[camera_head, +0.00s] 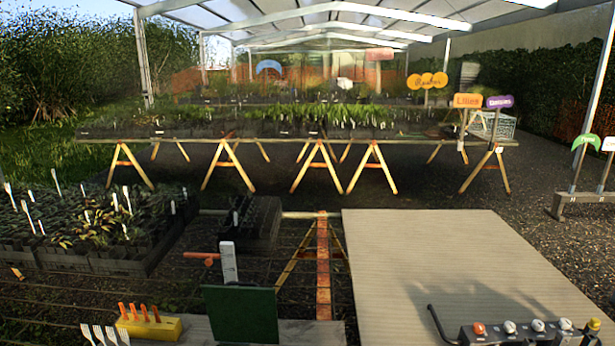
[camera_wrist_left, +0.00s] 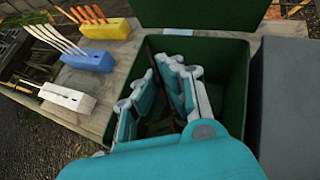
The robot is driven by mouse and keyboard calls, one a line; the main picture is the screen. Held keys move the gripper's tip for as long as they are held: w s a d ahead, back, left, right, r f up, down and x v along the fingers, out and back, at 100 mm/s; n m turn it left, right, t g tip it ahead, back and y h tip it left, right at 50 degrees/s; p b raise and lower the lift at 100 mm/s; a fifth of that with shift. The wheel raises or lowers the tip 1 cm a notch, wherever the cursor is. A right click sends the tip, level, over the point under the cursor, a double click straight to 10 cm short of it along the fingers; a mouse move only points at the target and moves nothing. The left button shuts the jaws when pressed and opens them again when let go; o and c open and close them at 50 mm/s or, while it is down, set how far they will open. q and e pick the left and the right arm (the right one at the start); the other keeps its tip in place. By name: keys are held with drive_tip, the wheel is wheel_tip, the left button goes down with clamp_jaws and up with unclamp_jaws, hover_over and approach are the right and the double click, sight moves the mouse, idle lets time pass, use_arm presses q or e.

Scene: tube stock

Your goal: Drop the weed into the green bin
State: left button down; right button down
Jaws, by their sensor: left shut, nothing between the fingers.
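My left gripper (camera_wrist_left: 165,85), with teal and grey fingers, points down into the green bin (camera_wrist_left: 235,85) in the left wrist view. It is shut with nothing held. The bin's dark walls surround the fingers, and its raised green lid (camera_wrist_left: 190,12) stands behind. In the head view the green lid (camera_head: 240,314) shows at the bottom, left of centre. A thin brownish strip shows low between the fingers, but I cannot tell whether it is the weed. Much of the bin's floor is hidden by the gripper. My right gripper is in neither view.
A yellow block (camera_wrist_left: 105,29) with orange-handled tools, a blue block (camera_wrist_left: 87,60) with white forks and a white block (camera_wrist_left: 68,97) stand left of the bin. A grey box (camera_wrist_left: 290,105) is close on its right. A bare board (camera_head: 450,250) lies right; plant trays (camera_head: 120,262) stand left.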

use_arm(q)
drive_tip(key=c, duration=1.4)
unclamp_jaws()
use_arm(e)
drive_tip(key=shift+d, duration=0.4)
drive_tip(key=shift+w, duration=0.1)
use_arm(q)
drive_tip(key=v, duration=1.2)
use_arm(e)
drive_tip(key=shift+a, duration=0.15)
